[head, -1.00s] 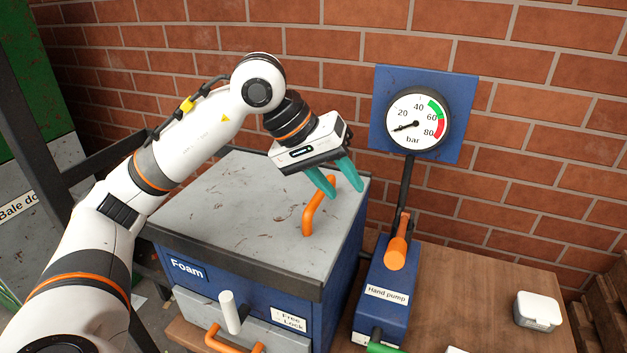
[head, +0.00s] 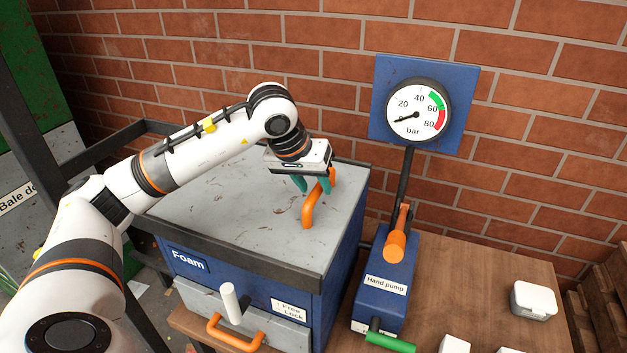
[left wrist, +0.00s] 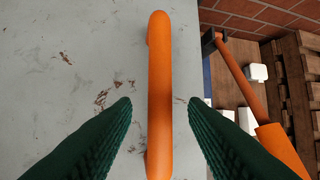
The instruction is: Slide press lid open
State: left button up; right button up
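The press is a blue box with a grey, scuffed lid (head: 240,210) on top and a "Foam" label on its front. An orange bar handle (head: 309,208) stands on the lid near its right side. My left gripper (head: 315,186) is over the far part of this handle, pointing down. In the left wrist view the handle (left wrist: 160,100) runs between the two green fingers, with a gap on both sides. The gripper is open and not touching the handle there. The lid lies closed over the box. My right gripper is not in view.
A hand pump (head: 386,285) with an orange lever stands right of the press, below a pressure gauge (head: 418,110). A white box (head: 533,299) sits on the wooden table. The press front has a white lever (head: 231,303) and a lower orange handle (head: 232,336).

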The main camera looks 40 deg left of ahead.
pick_arm(q)
jog(key=shift+w+f, duration=0.15)
jog(key=shift+f, duration=0.15)
grip_shut()
